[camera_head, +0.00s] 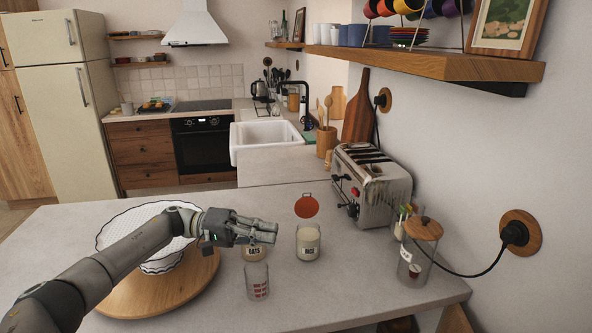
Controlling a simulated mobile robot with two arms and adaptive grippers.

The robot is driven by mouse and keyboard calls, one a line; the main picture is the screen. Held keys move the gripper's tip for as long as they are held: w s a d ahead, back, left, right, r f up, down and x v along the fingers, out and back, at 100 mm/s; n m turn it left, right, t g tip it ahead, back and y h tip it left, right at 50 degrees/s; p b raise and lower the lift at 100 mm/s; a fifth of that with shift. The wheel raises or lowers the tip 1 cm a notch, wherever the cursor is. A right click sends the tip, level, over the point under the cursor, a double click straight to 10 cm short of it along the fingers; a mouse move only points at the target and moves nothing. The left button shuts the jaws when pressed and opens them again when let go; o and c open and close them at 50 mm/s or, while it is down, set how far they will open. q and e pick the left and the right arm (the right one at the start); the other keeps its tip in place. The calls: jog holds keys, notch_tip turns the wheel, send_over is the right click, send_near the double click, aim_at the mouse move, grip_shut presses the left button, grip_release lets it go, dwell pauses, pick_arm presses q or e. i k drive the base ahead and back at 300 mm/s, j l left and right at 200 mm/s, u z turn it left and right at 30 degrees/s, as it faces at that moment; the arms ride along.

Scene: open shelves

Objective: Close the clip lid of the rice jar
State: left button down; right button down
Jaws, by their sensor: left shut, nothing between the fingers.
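The rice jar (308,245) is a small glass jar with pale contents and a "RICE" label, standing upright on the counter. Its round red-orange lid (307,206) stands up behind the mouth, so the jar is open. My left gripper (272,232) is shut and empty, just left of the rice jar and at about the height of its rim in the picture. It appears apart from the jar and lid. The jar's clip is too small to make out. My right gripper is not in view.
An oats jar (255,250) is partly hidden under my left gripper, with a measuring glass (257,284) in front. A white dish on a round wooden board (200,280) lies left. A toaster (372,185) and wooden-lidded jar (415,262) stand right. A shelf (430,62) overhangs.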

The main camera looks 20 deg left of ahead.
aim_at(306, 208)
jog(key=i+j, duration=0.7)
jog(key=i, duration=0.25)
